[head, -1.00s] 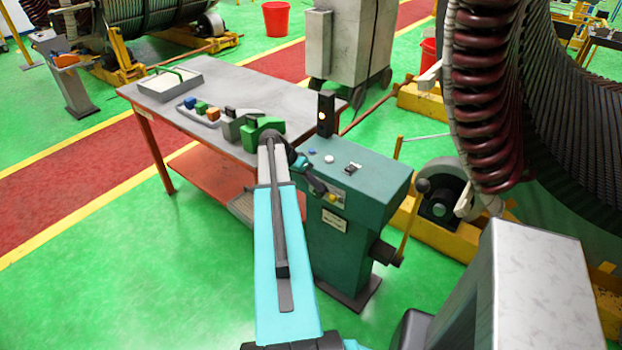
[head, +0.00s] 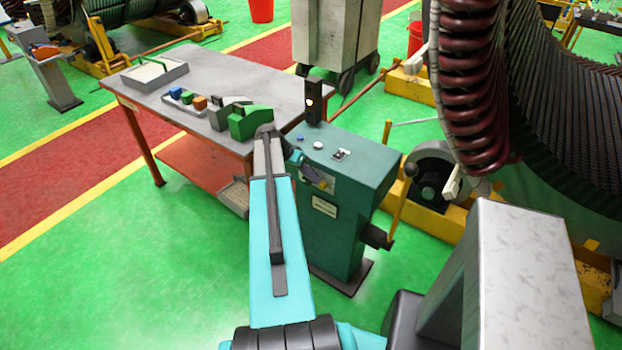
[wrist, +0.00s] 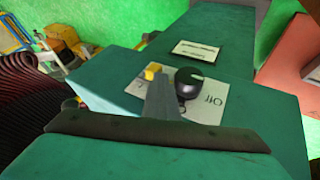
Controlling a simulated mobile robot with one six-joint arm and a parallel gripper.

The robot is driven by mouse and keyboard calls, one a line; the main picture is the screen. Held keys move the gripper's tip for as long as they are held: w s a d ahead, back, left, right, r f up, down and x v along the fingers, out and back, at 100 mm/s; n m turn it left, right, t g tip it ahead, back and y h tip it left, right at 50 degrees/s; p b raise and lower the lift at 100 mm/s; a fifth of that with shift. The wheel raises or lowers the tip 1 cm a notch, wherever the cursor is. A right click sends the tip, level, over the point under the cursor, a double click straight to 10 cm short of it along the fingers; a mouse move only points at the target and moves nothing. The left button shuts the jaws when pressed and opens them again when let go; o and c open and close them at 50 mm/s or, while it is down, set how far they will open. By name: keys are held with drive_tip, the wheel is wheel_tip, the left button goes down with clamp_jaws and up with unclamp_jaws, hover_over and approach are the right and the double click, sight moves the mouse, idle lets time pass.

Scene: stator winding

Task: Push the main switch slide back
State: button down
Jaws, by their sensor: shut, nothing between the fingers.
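The main switch sits on a pale plate (wrist: 215,97) on the front of the green cabinet (wrist: 110,83). The plate's "Off" label is upside down in the wrist view. A black rounded knob (wrist: 188,84) and a small yellow part (wrist: 152,71) show at the plate; the yellow part may be the slide. In the wrist view my gripper (wrist: 160,85) is shut and empty, its grey fingers end beside the knob and close to the yellow part. I cannot tell whether they touch. In the head view my gripper (head: 318,177) is small and at the switch plate.
A lamp post (head: 314,102) and buttons (head: 317,145) stand on the cabinet top. A workbench (head: 212,62) with a green tool and small parts is to the left. The large stator (head: 475,100) is at the right. Green floor in front is open.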

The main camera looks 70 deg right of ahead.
drive_tip(key=shift+s+a+b, duration=0.25)
drive_tip(key=shift+s+b, duration=0.1)
drive_tip(key=shift+s, duration=0.4)
drive_tip(key=p+v, duration=0.2)
drive_tip(key=v, duration=0.8)
drive_tip(key=shift+w, duration=0.15)
